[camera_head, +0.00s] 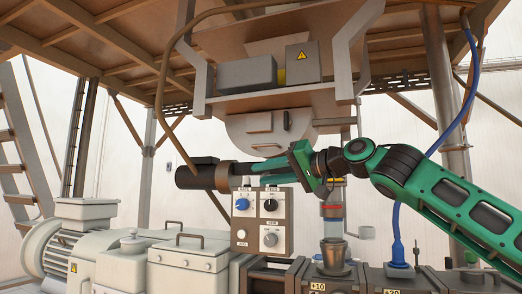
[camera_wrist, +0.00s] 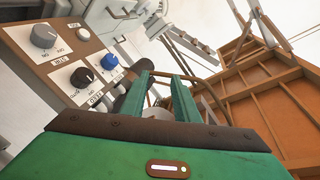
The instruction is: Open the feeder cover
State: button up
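The feeder's rounded pale cover plate (camera_head: 240,132), with a bar handle and a small latch on its face, hangs under the hopper in the head view. It looks closed. Which part counts as the feeder cover is not certain. My gripper (camera_head: 262,171) is below and in front of this plate, beside the black motor cylinder, and points left. In the wrist view my gripper (camera_wrist: 160,85) shows two green fingers with a gap between them. They look open, and I see nothing clearly held. The cover is not clearly visible in the wrist view.
A control box (camera_head: 262,222) with knobs stands just below my gripper; it also shows in the wrist view (camera_wrist: 75,65). A black motor cylinder (camera_head: 200,177) lies to the left. A glass tube (camera_head: 333,212) stands to the right. A brown hose (camera_head: 165,75) and a blue cable (camera_head: 473,60) hang nearby.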

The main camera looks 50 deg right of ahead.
aim_at(266, 145)
jog(key=d+r+m+t, duration=0.3)
jog(key=d+r, duration=0.5)
jog(key=d, duration=0.4)
jog(key=x, duration=1)
jog(key=shift+a+r, duration=0.1)
jog(key=shift+r, duration=0.15)
grip_shut()
jog(key=shift+a+h, duration=0.25)
jog(key=shift+h, duration=0.15)
